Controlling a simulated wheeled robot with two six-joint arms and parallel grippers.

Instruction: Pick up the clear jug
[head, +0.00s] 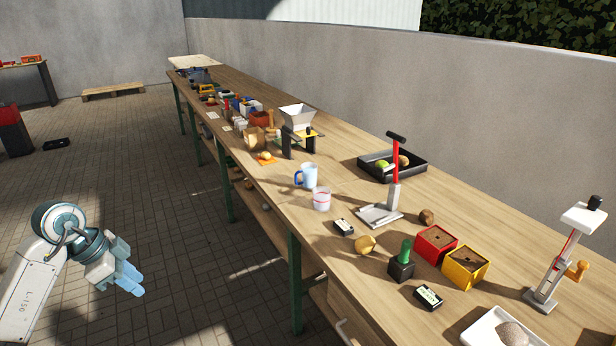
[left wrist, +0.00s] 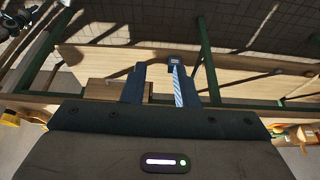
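A clear, see-through vessel (head: 322,199) with a reddish band stands upright on the long wooden table (head: 345,235). Just behind it stands a pale jug (head: 307,176) with a blue handle on its left side. I cannot tell for sure which of the two is the clear jug. My left gripper (head: 130,281) hangs over the paved floor, left of the table and well apart from both vessels. In the left wrist view its two dark fingers (left wrist: 160,88) stand apart with nothing held between them. My right gripper is not in view.
A red-handled press (head: 393,185), a black tray (head: 405,168), a small black box (head: 343,226) and a yellow potato (head: 365,244) lie near the vessels. A hopper device (head: 298,128) stands behind them. The table's near edge and green legs (head: 295,280) lie between gripper and vessels.

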